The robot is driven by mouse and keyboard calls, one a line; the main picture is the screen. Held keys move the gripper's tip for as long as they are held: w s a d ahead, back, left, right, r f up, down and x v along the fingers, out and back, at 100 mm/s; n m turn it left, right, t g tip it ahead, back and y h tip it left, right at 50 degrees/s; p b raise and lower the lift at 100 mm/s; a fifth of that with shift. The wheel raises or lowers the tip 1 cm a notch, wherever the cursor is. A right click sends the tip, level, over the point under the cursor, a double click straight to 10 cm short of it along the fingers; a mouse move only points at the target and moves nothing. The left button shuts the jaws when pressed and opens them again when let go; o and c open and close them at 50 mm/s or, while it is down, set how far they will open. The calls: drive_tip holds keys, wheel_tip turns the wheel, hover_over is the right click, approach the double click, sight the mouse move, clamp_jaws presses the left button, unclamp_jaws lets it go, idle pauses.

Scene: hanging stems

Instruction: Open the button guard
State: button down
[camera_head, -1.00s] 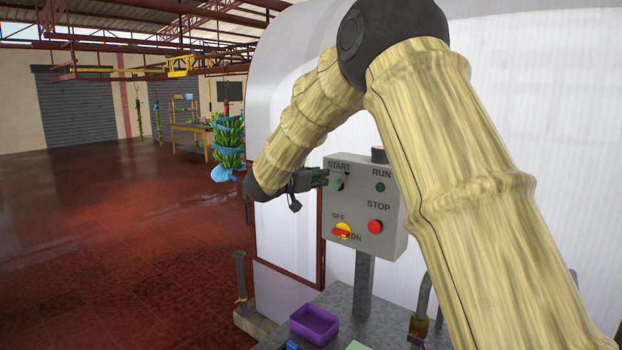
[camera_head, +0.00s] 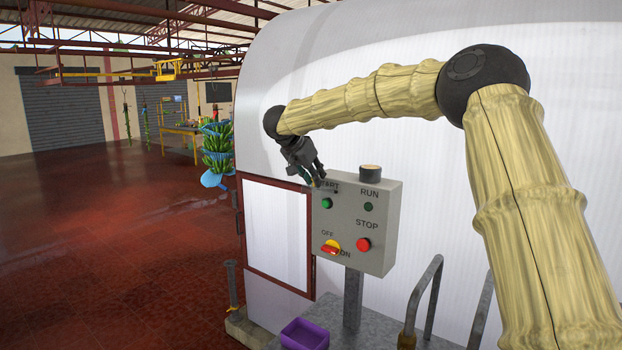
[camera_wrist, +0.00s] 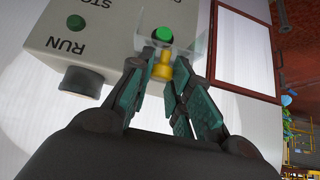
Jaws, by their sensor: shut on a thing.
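The grey control box (camera_head: 382,225) carries the green START button (camera_head: 326,203), which also shows in the wrist view (camera_wrist: 164,33). A clear guard (camera_wrist: 199,45) with a yellow tab (camera_wrist: 161,66) is at this button in the wrist view. My gripper (camera_head: 318,181) reaches down from the upper left, just above the button. In the wrist view my gripper (camera_wrist: 161,68) is shut on the yellow tab.
The red STOP button (camera_head: 363,244), the OFF/ON switch (camera_head: 331,247), the RUN lamp (camera_head: 368,207) and a dark knob on top (camera_head: 370,173) are close by. A purple tray (camera_head: 304,335) sits below. The floor at left is clear.

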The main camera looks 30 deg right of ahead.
drive_tip(key=shift+w+d+f+g+y, duration=0.15)
drive_tip(key=shift+d+g+y, duration=0.15)
drive_tip(key=shift+d+y, duration=0.2)
drive_tip(key=c, duration=1.3)
unclamp_jaws()
drive_tip(key=shift+d, duration=0.15)
drive_tip(key=shift+c, duration=0.2)
drive_tip(key=shift+o, duration=0.2)
drive_tip(key=shift+w+d, duration=0.2)
drive_tip(key=shift+d, duration=0.05)
drive_tip(key=shift+a+v, duration=0.2)
drive_tip(key=shift+v, duration=0.85)
drive_tip(key=v, duration=0.9)
drive_tip(key=shift+r, duration=0.35)
drive_tip(key=shift+s, duration=0.15)
